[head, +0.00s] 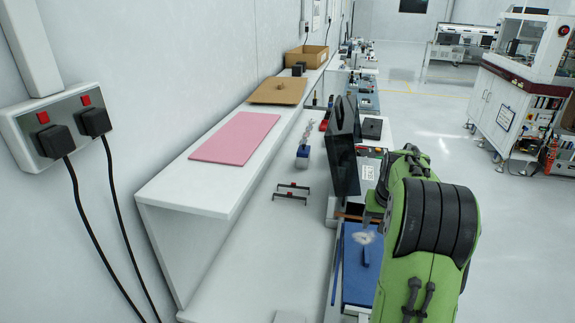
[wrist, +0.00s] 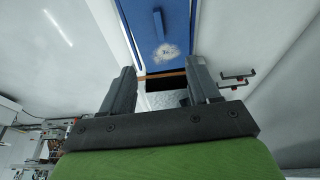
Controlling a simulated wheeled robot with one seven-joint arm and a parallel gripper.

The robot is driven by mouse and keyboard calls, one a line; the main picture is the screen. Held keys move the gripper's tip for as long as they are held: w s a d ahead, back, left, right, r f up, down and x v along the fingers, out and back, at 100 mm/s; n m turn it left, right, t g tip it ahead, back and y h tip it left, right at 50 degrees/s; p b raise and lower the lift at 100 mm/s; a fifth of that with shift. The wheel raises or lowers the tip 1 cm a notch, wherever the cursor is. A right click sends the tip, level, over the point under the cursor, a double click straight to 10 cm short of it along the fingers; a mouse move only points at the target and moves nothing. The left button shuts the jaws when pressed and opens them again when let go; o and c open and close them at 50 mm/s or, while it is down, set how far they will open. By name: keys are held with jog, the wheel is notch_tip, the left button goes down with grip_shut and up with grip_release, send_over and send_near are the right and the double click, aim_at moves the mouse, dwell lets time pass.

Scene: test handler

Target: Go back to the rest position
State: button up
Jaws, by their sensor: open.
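My gripper (wrist: 160,88) shows in the wrist view with its two dark fingers wide apart and nothing between them. Beyond the fingers, the wrist view shows a blue panel (wrist: 185,22) with a raised blue bar and a pale round patch. In the head view my green arm reaches over the right side of the bench, and its links hide part of the bench; I cannot make out the fingertips there. The blue panel (head: 358,285) also shows in the head view, just left of my arm.
A white shelf (head: 165,185) runs along the left wall, bearing a pink sheet (head: 235,138), a brown board (head: 278,91) and a cardboard box (head: 307,57). A black bracket (head: 291,192) lies on the bench. A white cabinet machine (head: 505,95) stands far right. The floor between is clear.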

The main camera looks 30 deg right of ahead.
jog(key=s+a+r+n+t, duration=0.1)
jog(key=s+a+r, duration=0.15)
jog(key=a, duration=0.55)
jog(key=s+a+r+n, duration=0.2)
jog(key=a+r, duration=0.2)
jog(key=a, duration=0.3)
jog(key=s+a+r+n+t, duration=0.1)
jog(key=s+a+r, duration=0.15)
jog(key=a, duration=0.55)
jog(key=s+a+f+n+y, duration=0.2)
jog(key=s+a+n, duration=0.1)
jog(key=s+a, duration=0.6)
jog(key=s, duration=0.3)
jog(key=shift+s+a+t, duration=0.2)
jog(key=shift+s+t, duration=0.1)
jog(key=shift+t, duration=0.1)
jog(key=shift+d, duration=0.1)
